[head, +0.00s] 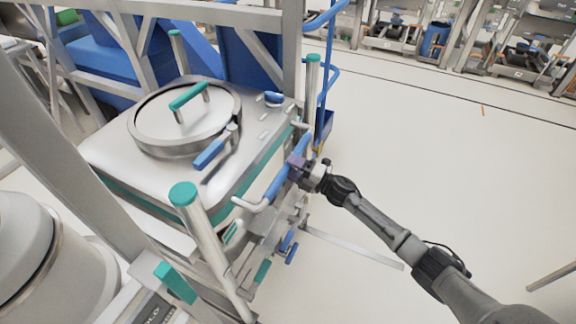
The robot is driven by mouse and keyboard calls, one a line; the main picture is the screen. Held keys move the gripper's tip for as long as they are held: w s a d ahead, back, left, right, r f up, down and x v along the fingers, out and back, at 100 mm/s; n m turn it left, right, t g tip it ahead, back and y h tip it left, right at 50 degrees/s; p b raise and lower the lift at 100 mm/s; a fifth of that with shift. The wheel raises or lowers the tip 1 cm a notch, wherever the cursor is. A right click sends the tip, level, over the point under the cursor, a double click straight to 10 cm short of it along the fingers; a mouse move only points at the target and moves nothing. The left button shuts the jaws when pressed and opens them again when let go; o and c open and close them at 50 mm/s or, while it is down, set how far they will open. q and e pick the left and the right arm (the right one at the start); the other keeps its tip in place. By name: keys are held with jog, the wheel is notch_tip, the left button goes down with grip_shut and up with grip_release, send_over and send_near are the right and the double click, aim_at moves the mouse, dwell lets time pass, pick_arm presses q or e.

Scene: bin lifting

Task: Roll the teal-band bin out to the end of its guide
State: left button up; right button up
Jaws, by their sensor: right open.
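The teal-band bin is a boxy steel bin (108,160) with a round lid, in the left half of the head view. Its teal band (262,166) runs around the upper side. A push bar with a blue grip (276,184) is on its right side. My right gripper (295,167) is open at the far part of the blue grip. I cannot tell whether its fingers are around the grip or beside it. A metal floor rail (355,248), perhaps part of the guide, reaches right from under the bin. My left gripper is not in view.
Steel posts with teal tops (184,194) stand at the bin's corners. A steel frame (291,45) and blue bins (100,55) are behind it. A blue tubular cart (326,80) stands beyond. The pale floor (450,170) on the right is mostly clear.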

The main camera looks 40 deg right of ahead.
jog(key=shift+x, duration=0.85)
grip_shut()
